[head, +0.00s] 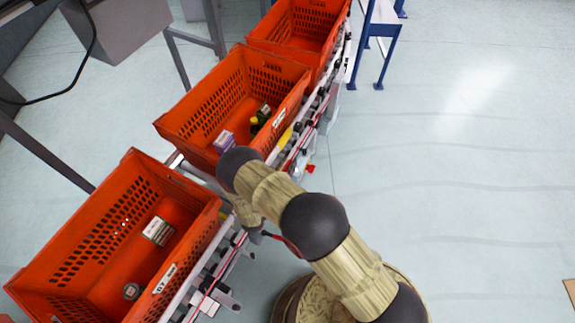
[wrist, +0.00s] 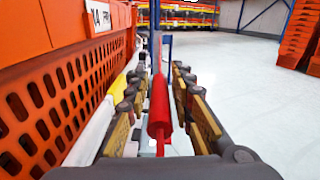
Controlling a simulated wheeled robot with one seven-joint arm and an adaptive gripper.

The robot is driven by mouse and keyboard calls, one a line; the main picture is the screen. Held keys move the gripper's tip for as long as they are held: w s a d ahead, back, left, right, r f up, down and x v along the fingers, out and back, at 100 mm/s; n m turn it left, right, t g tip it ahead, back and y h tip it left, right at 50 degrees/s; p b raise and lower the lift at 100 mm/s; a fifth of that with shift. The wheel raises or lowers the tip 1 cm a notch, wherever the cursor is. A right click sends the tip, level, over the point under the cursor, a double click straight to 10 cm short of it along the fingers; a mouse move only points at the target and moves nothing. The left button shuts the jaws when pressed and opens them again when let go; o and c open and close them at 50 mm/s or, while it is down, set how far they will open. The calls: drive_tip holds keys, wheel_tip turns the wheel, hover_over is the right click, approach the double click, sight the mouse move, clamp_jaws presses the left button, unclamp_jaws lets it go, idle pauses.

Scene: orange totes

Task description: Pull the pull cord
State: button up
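The pull cord shows in the wrist view as a thin red line running into a thicker red cylinder (wrist: 160,104). This red piece lies between the two fingers of my gripper (wrist: 159,80). The fingers stand apart on either side of it, with a visible gap at the right; I cannot tell whether the left finger touches it. In the head view the red cord (head: 207,297) runs along the side of the conveyor frame. My arm hides part of the cord and most of my gripper there.
Orange totes stand in a row on the conveyor: a near one (head: 132,163), a middle one (head: 246,55) and a far one (head: 270,32). Small items lie in the near two. A blue-legged stand (head: 387,62) is at the back.

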clamp_jaws()
drive_tip(key=shift+d, duration=0.1)
idle(0.5)
